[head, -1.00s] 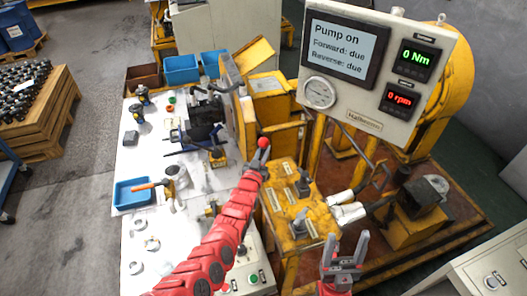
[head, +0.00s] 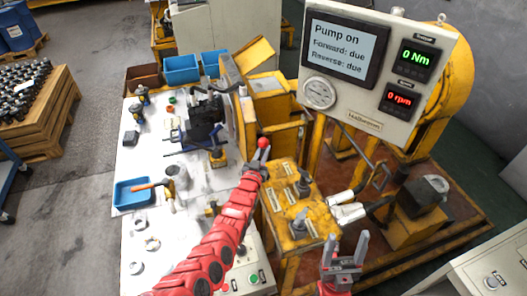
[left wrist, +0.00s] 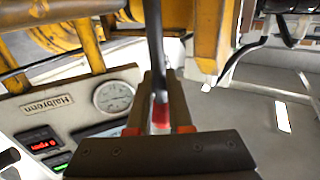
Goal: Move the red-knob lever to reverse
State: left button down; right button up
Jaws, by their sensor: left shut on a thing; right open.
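The red-knob lever's red ball (head: 263,143) shows in the head view, just above the tip of my left gripper (head: 259,164). My left gripper is shut on the lever. In the left wrist view the lever's dark rod (left wrist: 154,45) runs down between my two fingers, with red (left wrist: 160,115) between them. The lever's base is hidden behind my left gripper and arm. My right gripper (head: 346,250) is open and empty in front of the yellow valve block (head: 283,205). The screen (head: 343,50) reads "Pump on", "Forward: due", "Reverse: due".
The displays show 0 Nm (head: 424,54) and 0 rpm (head: 400,101). Shorter levers (head: 302,188) stand on the valve block to the right of my left gripper. A white workbench (head: 150,215) with tools and a blue tray (head: 133,193) lies to the left.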

pick_arm(q)
jog(key=a+n+t, duration=0.1)
jog(key=s+a+f+n+t+b, duration=0.1)
jog(key=a+n, duration=0.1)
jog(key=a+n+b, duration=0.1)
jog(key=a, duration=0.1)
jog(key=shift+s+a+f+n+t, duration=0.2)
jog(key=shift+s+f+n+t, duration=0.1)
jog(key=shift+s+n+t, duration=0.1)
jog(key=c, duration=0.8)
grip_release()
jog(key=shift+a, duration=0.1)
jog(key=shift+c, duration=0.2)
jog(key=shift+r, duration=0.1)
